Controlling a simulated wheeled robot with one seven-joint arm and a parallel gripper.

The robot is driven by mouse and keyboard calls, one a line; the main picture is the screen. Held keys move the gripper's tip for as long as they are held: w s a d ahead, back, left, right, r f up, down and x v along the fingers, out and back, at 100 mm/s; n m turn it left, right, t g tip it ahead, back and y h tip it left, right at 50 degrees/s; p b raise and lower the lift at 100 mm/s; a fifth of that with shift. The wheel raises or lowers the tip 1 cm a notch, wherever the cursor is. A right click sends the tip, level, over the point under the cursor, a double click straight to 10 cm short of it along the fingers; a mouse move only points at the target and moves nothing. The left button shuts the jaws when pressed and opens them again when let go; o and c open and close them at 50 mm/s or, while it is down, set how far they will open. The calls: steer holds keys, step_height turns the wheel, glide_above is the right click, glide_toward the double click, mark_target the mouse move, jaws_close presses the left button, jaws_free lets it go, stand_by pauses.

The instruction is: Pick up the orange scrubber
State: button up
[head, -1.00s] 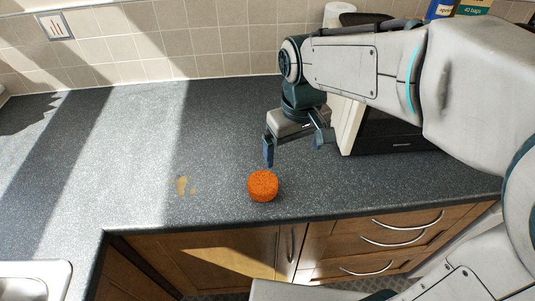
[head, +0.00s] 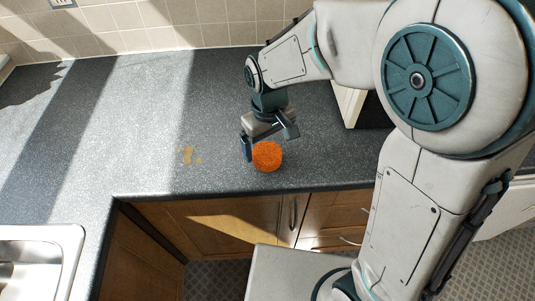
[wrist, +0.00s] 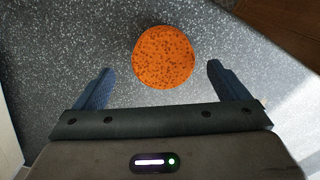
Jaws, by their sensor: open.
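The orange scrubber (head: 267,157) is a round, speckled orange puck on the dark grey countertop, near its front edge. My gripper (head: 267,145) is open just behind and above it, with one finger to the left of the scrubber in the head view. In the wrist view the scrubber (wrist: 163,57) lies ahead of my open gripper (wrist: 162,78), roughly centred between the two blue fingers and slightly beyond their tips. The fingers look apart from it. Nothing is held.
A metal sink (head: 40,260) is at the lower left. A dark appliance with a pale side (head: 350,105) stands right of my gripper. The counter left of the scrubber is mostly clear.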

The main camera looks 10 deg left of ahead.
mark_target(267, 151)
steer(key=f, duration=0.4)
steer(key=shift+a, duration=0.2)
steer(key=c, duration=1)
steer(key=shift+c, duration=0.2)
steer(key=shift+r, duration=0.1)
step_height(267, 151, up, 4)
steer(key=shift+r, duration=0.15)
steer(key=s+d+r+b, duration=0.1)
steer(key=d+r, duration=0.2)
steer(key=d, duration=0.2)
steer(key=s+d+r, duration=0.2)
steer(key=d+r, duration=0.1)
steer(key=d, duration=0.3)
steer(key=shift+s+r+b, duration=0.25)
steer(key=shift+r+b, duration=0.05)
steer(key=shift+b, duration=0.05)
steer(key=shift+d, duration=0.1)
